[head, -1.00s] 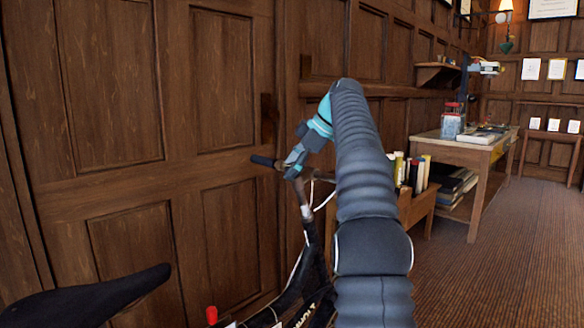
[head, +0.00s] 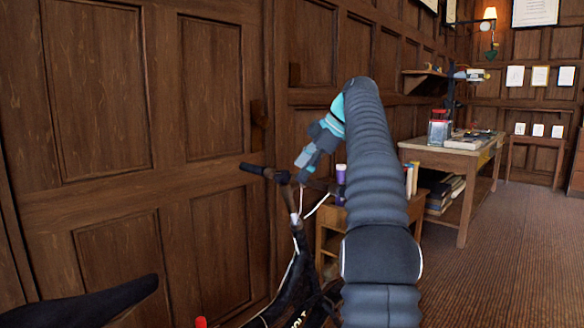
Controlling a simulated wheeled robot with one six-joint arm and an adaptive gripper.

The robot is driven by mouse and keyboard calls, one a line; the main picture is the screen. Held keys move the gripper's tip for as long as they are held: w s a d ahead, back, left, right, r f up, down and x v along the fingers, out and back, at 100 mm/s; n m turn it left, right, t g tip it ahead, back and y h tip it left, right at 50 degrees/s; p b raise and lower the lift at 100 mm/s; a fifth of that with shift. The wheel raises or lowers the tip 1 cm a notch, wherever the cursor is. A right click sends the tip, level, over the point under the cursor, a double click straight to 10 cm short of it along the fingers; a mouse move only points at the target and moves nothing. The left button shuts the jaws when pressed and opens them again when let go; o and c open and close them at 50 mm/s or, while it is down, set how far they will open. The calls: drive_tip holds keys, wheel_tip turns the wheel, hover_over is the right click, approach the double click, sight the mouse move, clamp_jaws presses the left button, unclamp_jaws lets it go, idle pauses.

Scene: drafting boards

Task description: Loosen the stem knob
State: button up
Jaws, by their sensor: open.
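A black bicycle (head: 290,285) stands along the panelled wall, its handlebar (head: 262,171) under my gripper. The stem (head: 293,207) rises below the bar with a white cable beside it. I cannot make out the stem knob clearly; a small dark part (head: 284,178) shows at the top of the stem. My gripper (head: 302,164) points down and left, just above the bar near the stem. It is open and seems to hold nothing. Whether it touches the bar is hard to tell. My arm hides the right part of the bar.
The bicycle's dark saddle (head: 85,300) is at lower left, with a red item (head: 200,322) near it. A low wooden shelf unit (head: 330,215) with a purple bottle (head: 340,180) and books stands behind. A table (head: 450,150) is farther right. The carpet (head: 490,260) at right is clear.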

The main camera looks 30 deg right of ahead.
drive_tip(key=s+d, duration=0.5)
drive_tip(key=shift+s, duration=0.4)
drive_tip(key=s+a+f+m+h, duration=0.1)
drive_tip(key=s+a+f+m, duration=0.15)
drive_tip(key=a, duration=0.45)
drive_tip(key=s+a+f+m+h, duration=0.1)
drive_tip(key=s+a+f+m, duration=0.2)
drive_tip(key=a, duration=0.4)
drive_tip(key=s+a+f+m+h, duration=0.1)
drive_tip(key=s+a+m, duration=0.25)
drive_tip(key=a, duration=0.35)
drive_tip(key=s+a+f+m+h, duration=0.1)
drive_tip(key=s+a+f+m, duration=0.1)
drive_tip(key=s+f, duration=0.7)
drive_tip(key=s+a+f+m+h, duration=0.1)
drive_tip(key=s+a+f+m, duration=0.1)
drive_tip(key=s+a+f, duration=0.3)
drive_tip(key=s+f, duration=0.4)
drive_tip(key=f, duration=0.2)
drive_tip(key=shift+s+f+m, duration=0.15)
drive_tip(key=shift+s+m, duration=0.15)
